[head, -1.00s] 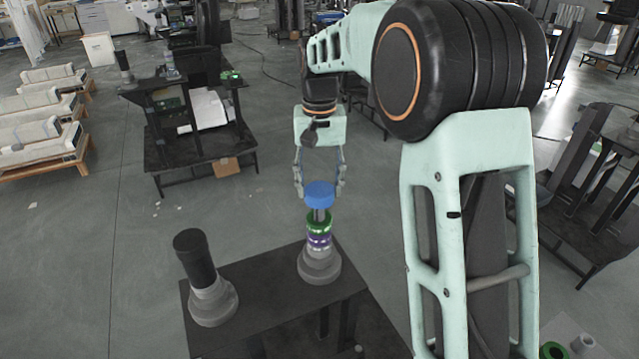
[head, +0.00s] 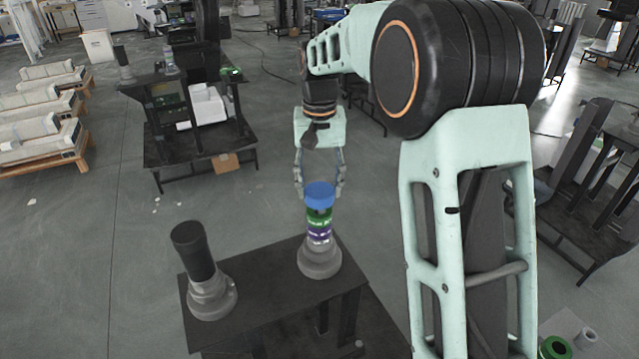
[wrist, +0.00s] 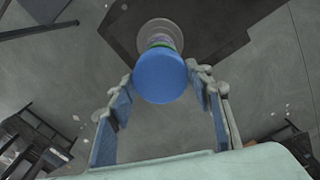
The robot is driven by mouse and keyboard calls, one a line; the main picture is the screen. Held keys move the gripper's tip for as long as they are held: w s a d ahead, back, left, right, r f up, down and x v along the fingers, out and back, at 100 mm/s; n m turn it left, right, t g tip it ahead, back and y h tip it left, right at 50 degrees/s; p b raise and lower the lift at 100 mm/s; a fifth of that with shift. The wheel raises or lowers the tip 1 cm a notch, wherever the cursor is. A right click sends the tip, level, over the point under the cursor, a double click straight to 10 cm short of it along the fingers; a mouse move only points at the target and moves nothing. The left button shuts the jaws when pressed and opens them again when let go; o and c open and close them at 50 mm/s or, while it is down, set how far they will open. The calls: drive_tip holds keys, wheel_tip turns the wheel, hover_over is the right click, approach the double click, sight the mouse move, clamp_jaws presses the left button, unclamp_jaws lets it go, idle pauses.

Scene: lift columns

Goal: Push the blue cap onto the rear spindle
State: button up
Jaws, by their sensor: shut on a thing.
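The blue cap (head: 320,194) sits at the top of the far spindle, right over a green ring (head: 319,218). No bare shaft shows between cap and ring; I cannot tell if they touch. A purple ring (head: 319,236) lies below, above the grey stepped base (head: 320,262). My gripper (head: 320,188) points down with its fingers at both sides of the cap and is shut on it. In the wrist view the cap (wrist: 161,77) lies between the fingertips and hides most of the spindle.
A second spindle with a black cylinder (head: 193,250) on a grey base stands at the left of the same dark table (head: 262,322). Another dark stand (head: 200,150) is farther back at left.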

drive_tip(key=shift+f, duration=0.2)
drive_tip(key=o, duration=1.3)
drive_tip(key=shift+c, duration=0.2)
wheel_tip(320, 180, up, 12)
